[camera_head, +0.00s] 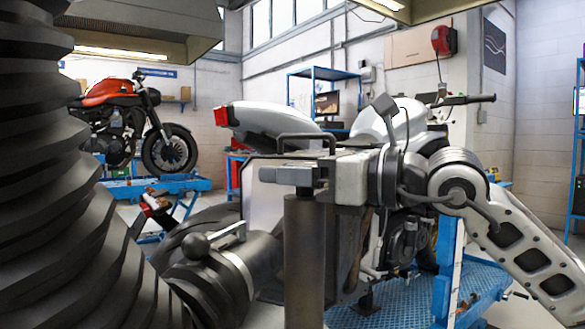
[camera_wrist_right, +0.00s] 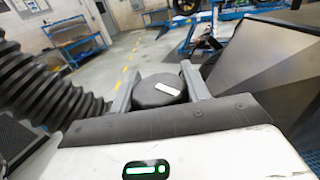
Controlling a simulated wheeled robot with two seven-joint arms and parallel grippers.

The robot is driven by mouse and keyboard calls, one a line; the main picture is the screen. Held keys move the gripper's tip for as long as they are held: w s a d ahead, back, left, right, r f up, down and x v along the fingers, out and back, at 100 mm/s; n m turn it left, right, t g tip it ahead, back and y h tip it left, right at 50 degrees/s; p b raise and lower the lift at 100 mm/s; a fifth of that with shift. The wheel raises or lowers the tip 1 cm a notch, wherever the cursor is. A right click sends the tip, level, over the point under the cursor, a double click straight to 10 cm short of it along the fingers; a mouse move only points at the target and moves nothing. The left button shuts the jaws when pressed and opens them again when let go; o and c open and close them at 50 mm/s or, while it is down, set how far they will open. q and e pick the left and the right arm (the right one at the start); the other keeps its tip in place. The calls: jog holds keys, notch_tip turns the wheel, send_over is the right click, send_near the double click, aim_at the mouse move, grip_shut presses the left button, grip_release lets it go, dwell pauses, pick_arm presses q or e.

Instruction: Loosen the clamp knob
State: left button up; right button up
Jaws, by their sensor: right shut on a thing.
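The clamp knob (camera_wrist_right: 155,92) shows in the right wrist view as a dark round cap with a white mark on top. My right gripper (camera_wrist_right: 160,94) has one finger on each side of it and is shut on it. In the head view my right gripper (camera_head: 302,176) reaches in from the right, at the top of a dark upright cylinder (camera_head: 303,262). The knob's cap cannot be made out there, being hidden by the fingers. My left gripper is in neither view.
A large ribbed black hose (camera_head: 75,190) fills the left of the head view. A dark ball-ended lever (camera_head: 195,247) is left of the gripper. A silver motorcycle (camera_head: 270,125) stands behind it on a blue lift (camera_head: 480,285). An orange motorcycle (camera_head: 105,105) stands farther back.

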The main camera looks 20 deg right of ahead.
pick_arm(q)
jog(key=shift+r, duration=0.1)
pick_arm(e)
jog(key=o, duration=1)
pick_arm(q)
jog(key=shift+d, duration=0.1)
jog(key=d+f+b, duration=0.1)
jog(key=b, duration=0.1)
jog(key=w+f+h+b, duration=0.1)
jog(key=b, duration=0.2)
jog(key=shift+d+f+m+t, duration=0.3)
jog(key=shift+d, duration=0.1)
pick_arm(e)
jog(key=v, duration=1.6)
jog(key=shift+a, duration=0.1)
